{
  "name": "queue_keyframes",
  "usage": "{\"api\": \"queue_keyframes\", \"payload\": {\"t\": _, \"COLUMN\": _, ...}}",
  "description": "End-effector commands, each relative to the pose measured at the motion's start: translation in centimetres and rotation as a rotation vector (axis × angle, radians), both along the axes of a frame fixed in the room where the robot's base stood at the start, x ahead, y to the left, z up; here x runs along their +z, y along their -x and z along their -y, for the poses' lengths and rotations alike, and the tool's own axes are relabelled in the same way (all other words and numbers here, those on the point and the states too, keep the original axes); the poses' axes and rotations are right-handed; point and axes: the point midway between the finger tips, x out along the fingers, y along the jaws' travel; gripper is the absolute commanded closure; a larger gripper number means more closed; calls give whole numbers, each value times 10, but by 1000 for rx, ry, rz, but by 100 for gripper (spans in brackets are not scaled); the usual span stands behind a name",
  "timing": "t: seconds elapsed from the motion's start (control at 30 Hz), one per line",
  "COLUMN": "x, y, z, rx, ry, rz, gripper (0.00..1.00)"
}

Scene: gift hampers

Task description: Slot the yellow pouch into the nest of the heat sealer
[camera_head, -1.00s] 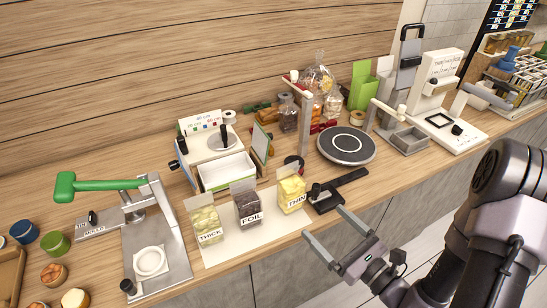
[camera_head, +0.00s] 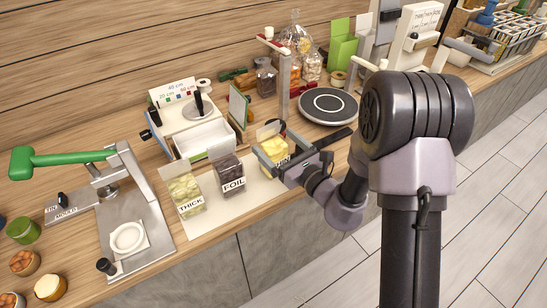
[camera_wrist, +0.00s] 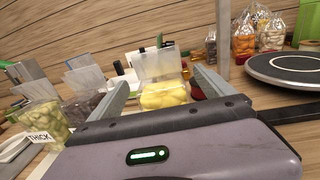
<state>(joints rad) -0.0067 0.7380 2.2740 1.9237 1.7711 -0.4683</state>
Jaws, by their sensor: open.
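The yellow pouch (camera_head: 272,150), with a clear top flap, stands upright at the right end of a pale mat (camera_head: 215,212). My gripper (camera_head: 275,145) is open at this pouch, with a finger toward each side of it. In the wrist view the yellow pouch (camera_wrist: 165,94) shows between the two spread fingers (camera_wrist: 163,77), with gaps visible. My gripper partly covers the pouch's label in the head view. A white machine with a sign (camera_head: 424,17), seemingly the heat sealer, stands at the back right. My arm hides its lower part, and I cannot see its nest.
A green THICK pouch (camera_head: 184,192) and a dark FOIL pouch (camera_head: 229,173) stand left of the yellow one. A white tray machine (camera_head: 205,139) is behind them. A round dark turntable (camera_head: 327,104) is behind right. A green-handled press (camera_head: 60,158) stands left.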

Motion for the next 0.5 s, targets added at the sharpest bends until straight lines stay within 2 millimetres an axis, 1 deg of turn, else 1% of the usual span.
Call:
{"api": "queue_keyframes", "payload": {"t": 0.17, "x": 0, "y": -1, "z": -1, "rx": -1, "ry": 0, "rz": 0, "gripper": 7}}
{"api": "queue_keyframes", "payload": {"t": 0.2, "x": 0, "y": -1, "z": -1, "rx": -1, "ry": 0, "rz": 0, "gripper": 9}}
{"api": "queue_keyframes", "payload": {"t": 0.27, "x": 0, "y": -1, "z": -1, "rx": -1, "ry": 0, "rz": 0, "gripper": 21}}
{"api": "queue_keyframes", "payload": {"t": 0.3, "x": 0, "y": -1, "z": -1, "rx": -1, "ry": 1, "rz": -1, "gripper": 29}}
{"api": "queue_keyframes", "payload": {"t": 0.37, "x": 0, "y": -1, "z": 0, "rx": -1, "ry": 1, "rz": -1, "gripper": 41}}
{"api": "queue_keyframes", "payload": {"t": 0.5, "x": 0, "y": -1, "z": 0, "rx": 0, "ry": 1, "rz": -1, "gripper": 68}}
